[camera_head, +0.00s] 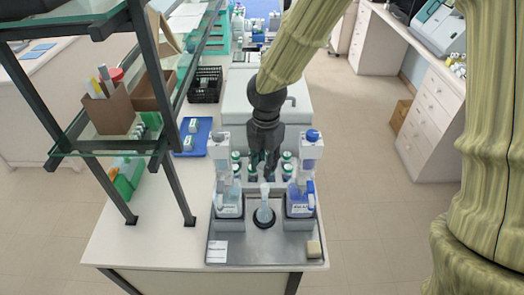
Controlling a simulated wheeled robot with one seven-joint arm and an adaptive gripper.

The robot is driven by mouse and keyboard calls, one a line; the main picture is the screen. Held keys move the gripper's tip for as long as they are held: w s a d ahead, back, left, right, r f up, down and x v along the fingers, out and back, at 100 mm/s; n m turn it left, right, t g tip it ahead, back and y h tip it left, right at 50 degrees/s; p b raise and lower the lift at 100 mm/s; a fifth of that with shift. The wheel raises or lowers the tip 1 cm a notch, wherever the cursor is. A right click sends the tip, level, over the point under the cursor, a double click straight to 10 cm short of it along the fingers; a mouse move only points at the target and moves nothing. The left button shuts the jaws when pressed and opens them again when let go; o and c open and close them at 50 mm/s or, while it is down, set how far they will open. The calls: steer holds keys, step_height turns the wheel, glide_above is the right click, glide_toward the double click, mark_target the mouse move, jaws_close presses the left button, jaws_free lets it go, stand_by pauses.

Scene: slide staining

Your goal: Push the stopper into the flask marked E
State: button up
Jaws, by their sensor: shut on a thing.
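A small clear flask (264,212) with pale bluish contents stands upright in a dark round holder on the metal tray (258,251), between two dispensers. No letter E is legible on it at this size. My dark gripper (264,168) points down just behind and above the flask's neck in the picture. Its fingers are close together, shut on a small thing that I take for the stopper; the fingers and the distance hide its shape. I cannot tell whether it touches the flask's mouth.
A white-topped dispenser (229,205) stands left of the flask and a blue-capped dispenser (300,198) right. Several capped bottles (287,168) stand behind. A beige block (314,249) lies at the tray's front right. A glass-shelved rack (112,145) stands left.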

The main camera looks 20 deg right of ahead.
steer(key=shift+s+d+f+b, duration=0.1)
steer(key=shift+s+b, duration=0.2)
steer(key=shift+s, duration=0.2)
steer(key=shift+s+d+f, duration=0.1)
steer(key=shift+s+f, duration=0.05)
steer(key=shift+f, duration=0.05)
steer(key=shift+w+f+b, duration=0.25)
steer(key=shift+f+b, duration=0.3)
steer(key=shift+b, duration=0.05)
steer(key=shift+w+f+b, duration=0.2)
steer(key=shift+f+b, duration=0.35)
steer(key=shift+b, duration=0.05)
steer(key=shift+s+f+b, duration=0.35)
steer(key=shift+f+b, duration=0.15)
steer(key=shift+f, duration=0.05)
steer(key=shift+w+f, duration=0.25)
steer(key=shift+f, duration=0.45)
steer(key=shift+s+r, duration=0.1)
steer(key=shift+s, duration=0.05)
